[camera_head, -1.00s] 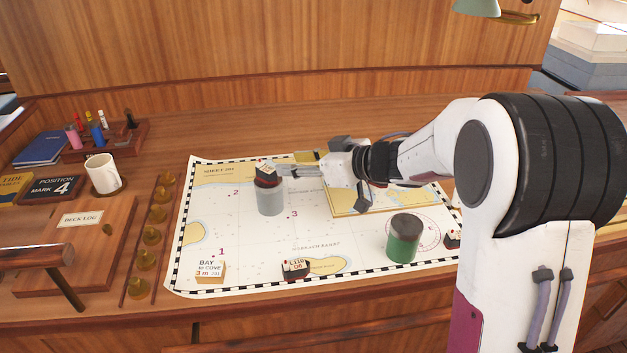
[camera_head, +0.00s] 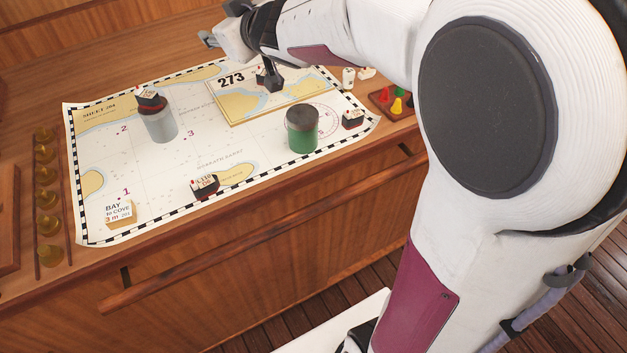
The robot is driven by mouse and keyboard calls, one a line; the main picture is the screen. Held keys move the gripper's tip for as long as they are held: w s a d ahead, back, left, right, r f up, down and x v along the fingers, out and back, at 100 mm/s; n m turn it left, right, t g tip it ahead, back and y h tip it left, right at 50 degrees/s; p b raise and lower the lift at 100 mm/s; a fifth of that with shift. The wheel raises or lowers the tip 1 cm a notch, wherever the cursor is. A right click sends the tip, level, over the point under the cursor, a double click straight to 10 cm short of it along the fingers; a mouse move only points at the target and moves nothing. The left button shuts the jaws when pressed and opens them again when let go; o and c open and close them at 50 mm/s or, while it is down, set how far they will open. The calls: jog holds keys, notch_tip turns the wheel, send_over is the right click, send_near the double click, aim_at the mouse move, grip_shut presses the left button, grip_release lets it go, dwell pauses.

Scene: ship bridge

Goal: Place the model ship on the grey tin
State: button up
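A small model ship (camera_head: 149,98) with a dark and red hull and white blocks on top rests on the grey tin (camera_head: 161,126). The tin stands upright on the chart at its far left part. My gripper (camera_head: 205,40) is up and to the right of the ship in the picture, apart from it. No object shows in the gripper. The fingers are small and seen edge-on, so whether they are open or shut is unclear.
A green tin (camera_head: 302,138) with a dark lid stands on the chart (camera_head: 120,165). Other small ships sit at the chart's front (camera_head: 204,190) and right (camera_head: 353,122). Brass weights (camera_head: 47,198) line the left.

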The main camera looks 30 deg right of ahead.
jog(key=s+d+f+m+g+h, duration=0.1)
jog(key=s+d+m+g+h, duration=0.15)
jog(key=s, duration=0.55)
jog(key=s+d+f+m+g+h, duration=0.1)
jog(key=s+d+m+h, duration=0.15)
jog(key=s, duration=0.55)
jog(key=s+a+f+g+y, duration=0.1)
jog(key=s+a+f+g, duration=0.1)
jog(key=s, duration=0.8)
jog(key=s+a+f+g+y, duration=0.2)
jog(key=s+a+f, duration=0.2)
jog(key=s, duration=0.6)
notch_tip(320, 180, down, 2)
jog(key=shift+f+n, duration=0.1)
jog(key=shift+n, duration=0.3)
